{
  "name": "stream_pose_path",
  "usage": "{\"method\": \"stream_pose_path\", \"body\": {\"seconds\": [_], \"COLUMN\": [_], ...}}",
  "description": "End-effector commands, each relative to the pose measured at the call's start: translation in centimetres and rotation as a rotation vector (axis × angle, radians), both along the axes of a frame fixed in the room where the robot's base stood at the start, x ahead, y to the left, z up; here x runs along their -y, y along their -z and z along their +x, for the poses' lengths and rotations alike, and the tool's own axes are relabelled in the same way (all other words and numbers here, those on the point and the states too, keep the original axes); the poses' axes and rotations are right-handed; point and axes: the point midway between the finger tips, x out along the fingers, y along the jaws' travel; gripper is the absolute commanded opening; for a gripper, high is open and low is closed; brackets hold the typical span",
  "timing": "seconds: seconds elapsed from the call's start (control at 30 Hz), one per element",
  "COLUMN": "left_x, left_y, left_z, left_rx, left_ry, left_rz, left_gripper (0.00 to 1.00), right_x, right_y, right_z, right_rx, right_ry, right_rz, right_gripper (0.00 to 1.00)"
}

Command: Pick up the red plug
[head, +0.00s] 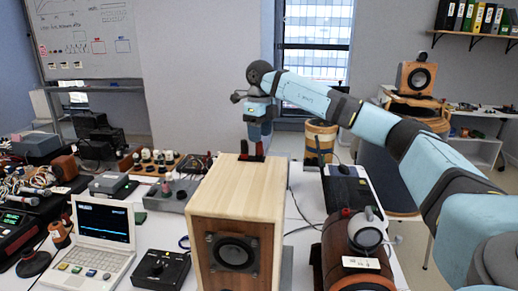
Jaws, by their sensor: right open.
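My right gripper (252,153) points down over the top of the pale wooden speaker box (225,188), near its back edge. Its two dark fingers are apart. A small dark-red patch shows at the left finger; I cannot tell whether it is the red plug or part of the finger. Small red bits also show on the cluttered table at left, too small to identify. My left gripper is not in view.
An open laptop (103,222) and a black control box (157,269) stand left of the speaker. A brown wooden cylinder (340,252) with a grey-white device (366,230) is at right. Cables and equipment crowd the left table. Another speaker (415,78) stands behind my right arm.

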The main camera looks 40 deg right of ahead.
Motion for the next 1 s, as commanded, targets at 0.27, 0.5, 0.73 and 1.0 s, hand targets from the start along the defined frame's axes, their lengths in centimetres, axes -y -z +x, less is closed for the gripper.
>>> {"method": "stream_pose_path", "body": {"seconds": [0.27,0.5,0.73,1.0], "left_x": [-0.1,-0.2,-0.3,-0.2], "left_y": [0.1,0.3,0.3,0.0], "left_z": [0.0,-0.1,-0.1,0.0], "left_rx": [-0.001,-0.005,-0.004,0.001], "left_ry": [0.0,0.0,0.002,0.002], "left_rz": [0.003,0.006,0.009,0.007], "left_gripper": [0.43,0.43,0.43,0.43], "right_x": [0.0,0.0,0.0,0.0], "right_y": [3.6,3.8,3.8,3.8], "right_z": [0.3,0.3,0.3,0.3], "right_rx": [0.0,0.0,0.0,0.001], "right_ry": [0.0,0.0,0.0,0.0], "right_rz": [0.0,0.0,0.0,0.0], "right_gripper": [0.5,0.5,0.02,0.0]}}
